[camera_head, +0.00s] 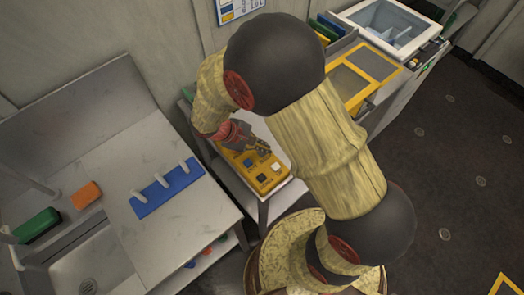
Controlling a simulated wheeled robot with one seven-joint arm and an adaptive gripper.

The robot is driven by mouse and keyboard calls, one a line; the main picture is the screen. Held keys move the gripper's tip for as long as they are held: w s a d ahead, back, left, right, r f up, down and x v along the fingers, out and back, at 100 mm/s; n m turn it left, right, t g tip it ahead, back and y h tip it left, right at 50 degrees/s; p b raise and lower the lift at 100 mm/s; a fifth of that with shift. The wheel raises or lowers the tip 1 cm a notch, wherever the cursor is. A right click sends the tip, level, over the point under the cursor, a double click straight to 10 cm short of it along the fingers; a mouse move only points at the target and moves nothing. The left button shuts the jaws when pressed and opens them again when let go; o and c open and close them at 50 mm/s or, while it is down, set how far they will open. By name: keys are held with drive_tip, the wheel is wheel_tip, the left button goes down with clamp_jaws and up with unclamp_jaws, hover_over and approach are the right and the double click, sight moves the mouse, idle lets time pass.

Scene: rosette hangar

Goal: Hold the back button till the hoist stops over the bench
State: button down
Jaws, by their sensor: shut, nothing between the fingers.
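A yellow control box (265,186) with several small dark and pale buttons lies on a narrow pale stand between the two benches. My gripper (264,152) is shut and empty, with its fingertips over the far part of the box. It hides some of that end. I cannot tell whether the fingertips touch a button or which button is the back one. The hoist is not in view. A grey metal bench (125,165) with a sink stands at the left.
A blue rack with white pegs (166,190), an orange block (86,195) and a green block (37,226) are on the left bench. Dark floor (450,170) is open at right.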

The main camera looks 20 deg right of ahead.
drive_tip(key=shift+f, duration=0.2)
drive_tip(key=shift+f, duration=0.25)
